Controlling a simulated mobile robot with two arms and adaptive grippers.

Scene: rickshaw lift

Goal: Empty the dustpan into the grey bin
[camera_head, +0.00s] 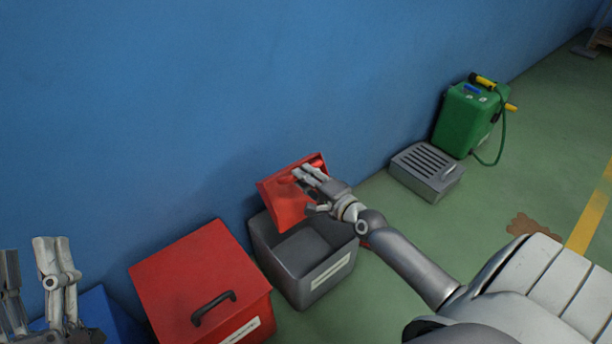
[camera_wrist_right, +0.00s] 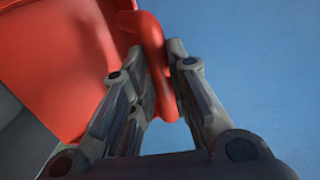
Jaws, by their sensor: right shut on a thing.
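The red dustpan (camera_head: 283,203) is tilted over the back of the open grey bin (camera_head: 275,263), close to the blue wall. My right gripper (camera_head: 306,181) is shut on the dustpan's red handle, which also shows between the fingers in the right wrist view (camera_wrist_right: 158,70). The pan's red body (camera_wrist_right: 60,60) fills the upper left of that view. The visible part of the bin's inside looks bare and grey; the rest is hidden by the pan. My left gripper (camera_head: 28,270) is at the lower left, apart from the dustpan; its fingers look spread and empty.
A closed red bin (camera_head: 190,270) with a black handle stands left of the grey bin, and a blue one (camera_head: 100,310) is partly hidden further left. A grey slotted box (camera_head: 425,170) and a green tank (camera_head: 468,120) stand along the wall. A brown patch (camera_head: 535,229) lies on the floor.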

